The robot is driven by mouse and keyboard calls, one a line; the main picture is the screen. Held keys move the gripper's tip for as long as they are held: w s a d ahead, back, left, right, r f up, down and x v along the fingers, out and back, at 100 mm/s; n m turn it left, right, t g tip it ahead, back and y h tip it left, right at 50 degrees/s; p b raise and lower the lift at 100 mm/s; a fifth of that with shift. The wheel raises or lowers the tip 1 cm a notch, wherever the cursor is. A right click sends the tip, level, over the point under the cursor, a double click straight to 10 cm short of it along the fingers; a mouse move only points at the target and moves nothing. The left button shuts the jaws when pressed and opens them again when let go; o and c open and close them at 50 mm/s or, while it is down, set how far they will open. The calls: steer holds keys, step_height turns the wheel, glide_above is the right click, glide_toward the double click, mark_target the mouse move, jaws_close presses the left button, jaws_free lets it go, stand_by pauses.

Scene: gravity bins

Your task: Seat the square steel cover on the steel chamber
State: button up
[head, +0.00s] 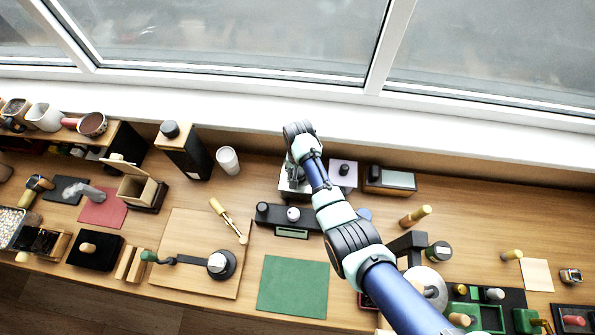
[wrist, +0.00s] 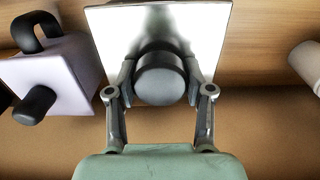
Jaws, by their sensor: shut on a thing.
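The square steel cover (wrist: 108,27) is a bright flat plate with a round black knob (wrist: 160,78), in the wrist view's upper middle. My gripper (wrist: 160,90) is shut on this knob, one finger on each side. In the head view, a steel surface (head: 286,185) shows beside my wrist, left of a pale box; my arm covers most of it. I cannot tell there how much is cover and how much chamber. In the wrist view the plate hides what lies beneath, so I cannot tell whether the cover touches the chamber.
A pale box (wrist: 75,75) with a black knob and handle stands close beside the cover; it also shows in the head view (head: 345,180). A white cup (head: 228,161) stands to the left. A black bar fixture (head: 270,213) lies in front. The back wall is close.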

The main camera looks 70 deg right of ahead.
steer(key=shift+f, duration=0.2)
steer(key=o, duration=1.4)
step_height(320, 180, up, 12)
